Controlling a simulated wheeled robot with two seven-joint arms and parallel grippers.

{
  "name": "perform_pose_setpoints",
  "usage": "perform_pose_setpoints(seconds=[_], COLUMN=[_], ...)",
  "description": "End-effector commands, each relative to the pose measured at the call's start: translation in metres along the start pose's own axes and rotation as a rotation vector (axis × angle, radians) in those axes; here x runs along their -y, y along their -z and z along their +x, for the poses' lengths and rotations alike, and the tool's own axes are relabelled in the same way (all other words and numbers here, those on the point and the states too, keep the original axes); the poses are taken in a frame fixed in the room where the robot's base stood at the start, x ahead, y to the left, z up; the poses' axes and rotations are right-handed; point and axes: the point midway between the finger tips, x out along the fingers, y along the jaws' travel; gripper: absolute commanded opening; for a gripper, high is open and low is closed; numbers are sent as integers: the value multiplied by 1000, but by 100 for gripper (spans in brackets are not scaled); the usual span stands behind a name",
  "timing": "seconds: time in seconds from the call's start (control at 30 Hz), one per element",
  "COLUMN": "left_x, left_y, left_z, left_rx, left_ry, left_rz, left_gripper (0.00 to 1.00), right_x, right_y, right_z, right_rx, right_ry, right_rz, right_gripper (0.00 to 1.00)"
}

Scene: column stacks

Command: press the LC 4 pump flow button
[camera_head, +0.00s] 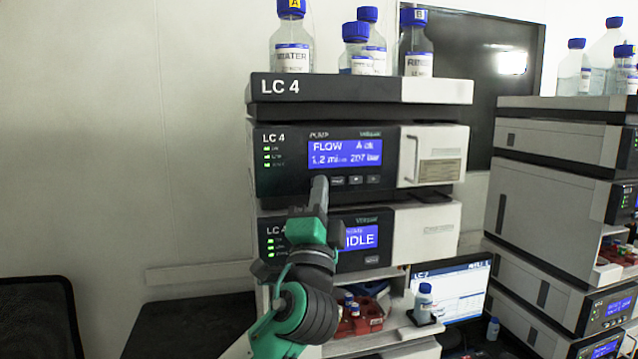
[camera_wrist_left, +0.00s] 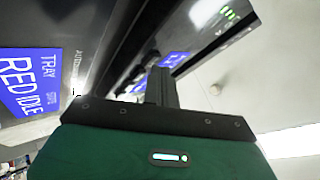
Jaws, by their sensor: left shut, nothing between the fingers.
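The LC 4 pump module (camera_head: 283,180) is in the middle of the head view, under the LC 4 top tray. The wrist view shows the shut fingers (camera_wrist_left: 161,86) before the panel, near a blue screen (camera_wrist_left: 174,60).
Bottles (camera_head: 292,45) stand on the top tray (camera_head: 360,89). A second module with an IDLE screen (camera_head: 361,237) sits below, partly behind my left arm. A vial shelf (camera_head: 372,326) and a monitor (camera_head: 455,289) are lower down. Another stack (camera_head: 545,205) stands right.

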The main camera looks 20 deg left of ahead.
Motion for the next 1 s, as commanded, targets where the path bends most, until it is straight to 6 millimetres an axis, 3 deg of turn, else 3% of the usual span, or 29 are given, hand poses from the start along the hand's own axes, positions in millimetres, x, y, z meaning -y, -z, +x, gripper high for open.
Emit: perform_pose_setpoints(seconds=[0.63, 1.0], left_x=[8, 27], left_y=[9, 27], left_z=[-12, -37], left_rx=[-1, -1], left_ry=[0, -1], left_rz=[-2, -3], left_gripper=[0, 0], right_x=[0, 0], right_y=[0, 0], right_z=[0, -3], right_rx=[0, 0], right_ry=[0, 0], right_rz=[0, 0], right_gripper=[0, 0])
